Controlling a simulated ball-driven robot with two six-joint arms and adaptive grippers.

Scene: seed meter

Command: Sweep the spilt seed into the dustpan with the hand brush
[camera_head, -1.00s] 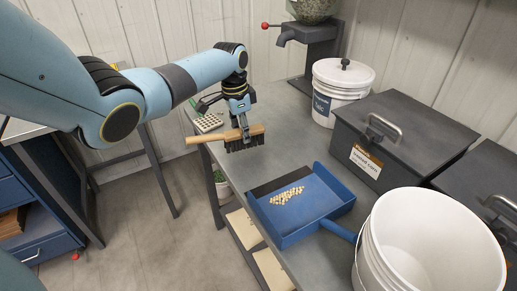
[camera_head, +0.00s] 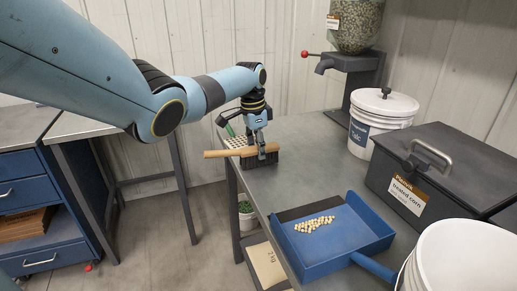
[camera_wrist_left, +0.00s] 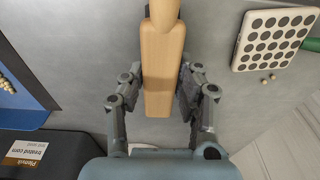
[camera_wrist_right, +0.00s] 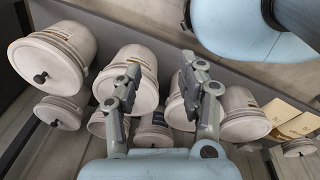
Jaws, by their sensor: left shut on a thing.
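My left gripper (camera_head: 262,149) is shut on the hand brush (camera_head: 228,153), which has a pale wooden back and handle and dark bristles. It holds the brush level at the bench's left edge, bristles down; I cannot tell if they touch the bench. In the left wrist view the wooden brush (camera_wrist_left: 163,60) lies between the fingers. The blue dustpan (camera_head: 344,231) sits on the bench with a pile of pale seed (camera_head: 314,224) inside. My right gripper (camera_wrist_right: 160,85) is open and empty, away from the bench work.
A light plate with dark holes (camera_head: 238,142) lies behind the brush. A lidded white bucket (camera_head: 381,115), a dark treated-corn box (camera_head: 420,170) and an open white bucket (camera_head: 460,258) stand at the right. Bare bench (camera_head: 310,165) lies between brush and dustpan. Several lidded buckets (camera_wrist_right: 130,75) show below my right gripper.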

